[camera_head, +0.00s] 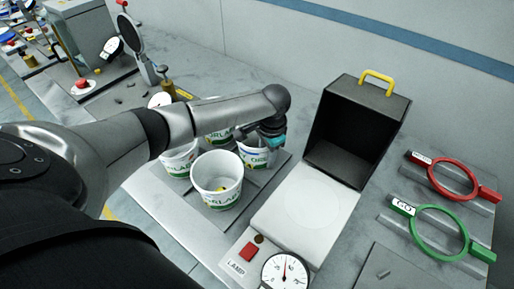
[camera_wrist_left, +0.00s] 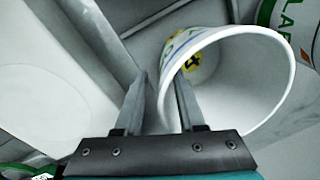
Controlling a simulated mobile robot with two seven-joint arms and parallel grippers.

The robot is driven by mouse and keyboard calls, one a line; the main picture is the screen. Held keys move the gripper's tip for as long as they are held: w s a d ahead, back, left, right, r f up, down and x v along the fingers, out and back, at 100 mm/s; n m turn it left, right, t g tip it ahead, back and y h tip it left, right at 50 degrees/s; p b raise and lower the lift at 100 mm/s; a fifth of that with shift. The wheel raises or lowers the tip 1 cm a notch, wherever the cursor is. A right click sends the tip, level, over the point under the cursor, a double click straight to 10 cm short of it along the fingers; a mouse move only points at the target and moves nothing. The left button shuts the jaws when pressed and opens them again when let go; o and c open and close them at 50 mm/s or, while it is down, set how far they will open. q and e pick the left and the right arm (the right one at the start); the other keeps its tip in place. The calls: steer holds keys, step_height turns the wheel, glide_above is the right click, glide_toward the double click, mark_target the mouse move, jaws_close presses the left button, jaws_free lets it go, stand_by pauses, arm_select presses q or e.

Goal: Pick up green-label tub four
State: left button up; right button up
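A white tub (camera_wrist_left: 250,75) fills the right of the left wrist view, with a yellow sticker bearing a dark mark, seemingly a 4, inside. Its near wall lies between the fingers of my left gripper (camera_wrist_left: 163,78), one finger outside and one inside the rim. The fingers stand apart, with a visible gap around the wall. In the head view my left gripper (camera_head: 270,138) is over the tub (camera_head: 253,156) at the right of the tub group, partly hiding it. My right gripper is not in view.
A front tub (camera_head: 217,178) and a left tub (camera_head: 180,160) stand close by, with another behind my arm. A black open box (camera_head: 350,130) with a yellow handle, a pale plate (camera_head: 308,212) and a dial (camera_head: 285,272) are right. Red (camera_head: 453,178) and green (camera_head: 438,232) rings lie further right.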

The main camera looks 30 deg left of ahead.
arm_select(q)
steer(key=shift+c, duration=0.3)
jaws_close()
stand_by(0.3)
